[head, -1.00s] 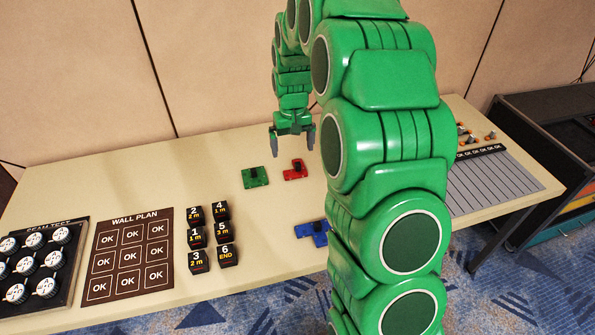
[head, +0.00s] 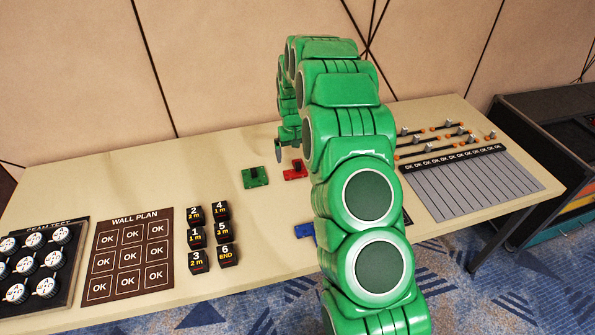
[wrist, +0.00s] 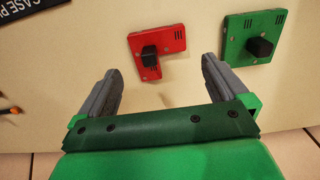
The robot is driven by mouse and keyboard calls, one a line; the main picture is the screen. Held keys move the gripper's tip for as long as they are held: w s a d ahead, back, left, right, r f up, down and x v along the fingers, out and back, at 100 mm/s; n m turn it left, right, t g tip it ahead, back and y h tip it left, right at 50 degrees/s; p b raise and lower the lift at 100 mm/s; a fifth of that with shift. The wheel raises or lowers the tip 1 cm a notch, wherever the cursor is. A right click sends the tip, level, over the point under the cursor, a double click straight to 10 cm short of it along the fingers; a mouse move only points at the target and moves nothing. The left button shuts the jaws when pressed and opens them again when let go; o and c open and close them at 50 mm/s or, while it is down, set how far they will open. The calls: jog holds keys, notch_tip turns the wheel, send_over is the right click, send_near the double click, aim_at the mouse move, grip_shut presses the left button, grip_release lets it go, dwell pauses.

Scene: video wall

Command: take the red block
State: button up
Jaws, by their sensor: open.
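The red block (head: 294,170) lies on the table, a flat stepped piece with a black knob on top. In the wrist view the red block (wrist: 168,64) lies ahead of the fingertips, between their lines and apart from both. My gripper (wrist: 158,72) is open and empty there. In the head view my gripper (head: 290,150) is above and behind the red block, partly hidden by my arm. The green block (head: 255,178), with a black knob, lies left of the red one; in the wrist view the green block (wrist: 252,38) is to the right.
A blue block (head: 304,234) lies nearer, partly hidden behind my arm. Several black numbered cubes (head: 210,235), a wall plan board (head: 128,255) and a seam test tray (head: 40,262) are at left. A panel with grey strips (head: 480,185) and cables is at right.

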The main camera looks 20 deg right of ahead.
aim_at(295, 171)
jog(key=f, duration=0.5)
jog(key=shift+s+d+f, duration=0.1)
jog(key=shift+s, duration=0.1)
jog(key=shift+f, duration=0.6)
jog(key=c, duration=1)
jog(key=shift+o, duration=0.2)
jog(key=shift+r, duration=0.15)
jog(key=shift+w+r, duration=0.1)
jog(key=shift+r, duration=0.15)
notch_tip(295, 171, up, 2)
jog(key=shift+r, duration=0.1)
jog(key=s+a+r, duration=0.1)
jog(key=s+r, duration=0.9)
jog(key=s, duration=0.4)
